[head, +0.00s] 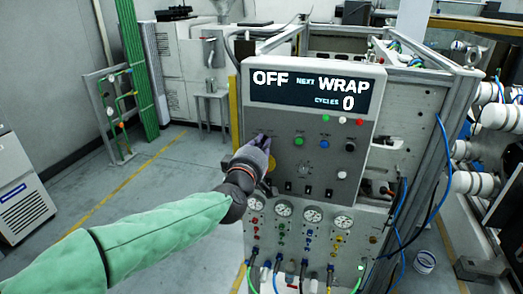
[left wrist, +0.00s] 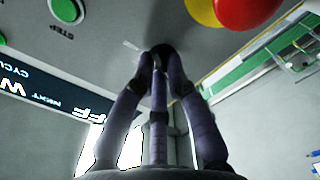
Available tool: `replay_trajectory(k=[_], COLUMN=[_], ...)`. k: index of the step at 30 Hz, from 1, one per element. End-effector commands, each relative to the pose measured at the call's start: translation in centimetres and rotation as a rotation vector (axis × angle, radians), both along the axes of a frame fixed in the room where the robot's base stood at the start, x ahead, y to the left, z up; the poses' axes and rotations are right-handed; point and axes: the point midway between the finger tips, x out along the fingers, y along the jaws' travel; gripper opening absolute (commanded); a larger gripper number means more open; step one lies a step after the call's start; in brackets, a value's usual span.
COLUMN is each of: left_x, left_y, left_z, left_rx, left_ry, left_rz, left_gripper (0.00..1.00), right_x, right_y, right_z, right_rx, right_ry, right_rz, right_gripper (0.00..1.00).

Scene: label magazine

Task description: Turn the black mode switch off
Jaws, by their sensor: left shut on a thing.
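The grey control panel (head: 310,160) stands in the head view. Its display (head: 312,92) reads "OFF", "NEXT WRAP" and "CYCLES 0". My left gripper (head: 263,141) is at the panel's left side. In the left wrist view its fingers (left wrist: 161,62) come together on a small black knob (left wrist: 163,49), which I take for the black mode switch. The fingers hide most of it, so I cannot read its pointer. In the head view the hand covers it. My right gripper is in neither view.
A red mushroom button (left wrist: 250,8) on a yellow base is close beside the fingers. A green button (head: 299,141), a blue button (head: 324,144) and another black knob (head: 350,146) are to the right. Gauges (head: 284,208) and hoses are below. The floor at left is clear.

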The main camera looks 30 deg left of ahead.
Motion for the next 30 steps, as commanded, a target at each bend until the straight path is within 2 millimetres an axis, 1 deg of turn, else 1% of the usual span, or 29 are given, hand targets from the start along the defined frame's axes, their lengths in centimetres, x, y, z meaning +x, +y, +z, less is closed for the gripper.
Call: replay_trajectory(k=[1, 7, 20, 21, 23, 24, 30], left_x=[0.01, 0.00, 0.01, 0.01, 0.01, 0.01, 0.01], left_y=[-0.03, -0.01, 0.00, 0.00, 0.01, 0.01, 0.02], left_z=[-0.19, -0.12, -0.07, -0.07, -0.08, -0.06, -0.04], left_rx=[-0.016, -0.056, -0.065, -0.065, -0.065, -0.065, -0.064], left_ry=[-0.002, -0.012, -0.013, -0.013, -0.013, -0.013, -0.015], left_rz=[0.000, -0.001, 0.000, 0.000, 0.000, 0.000, 0.000], left_gripper=[0.00, 0.00, 0.00, 0.20, 0.37, 0.39, 0.39], right_x=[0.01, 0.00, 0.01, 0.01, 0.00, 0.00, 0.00], right_y=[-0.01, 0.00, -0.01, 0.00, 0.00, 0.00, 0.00], right_z=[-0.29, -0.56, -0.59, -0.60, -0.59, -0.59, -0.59], right_rx=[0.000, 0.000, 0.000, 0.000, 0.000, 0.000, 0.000], right_ry=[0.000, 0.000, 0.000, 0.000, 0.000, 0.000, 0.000], right_rz=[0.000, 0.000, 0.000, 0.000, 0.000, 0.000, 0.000], right_gripper=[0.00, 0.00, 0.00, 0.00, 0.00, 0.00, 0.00])
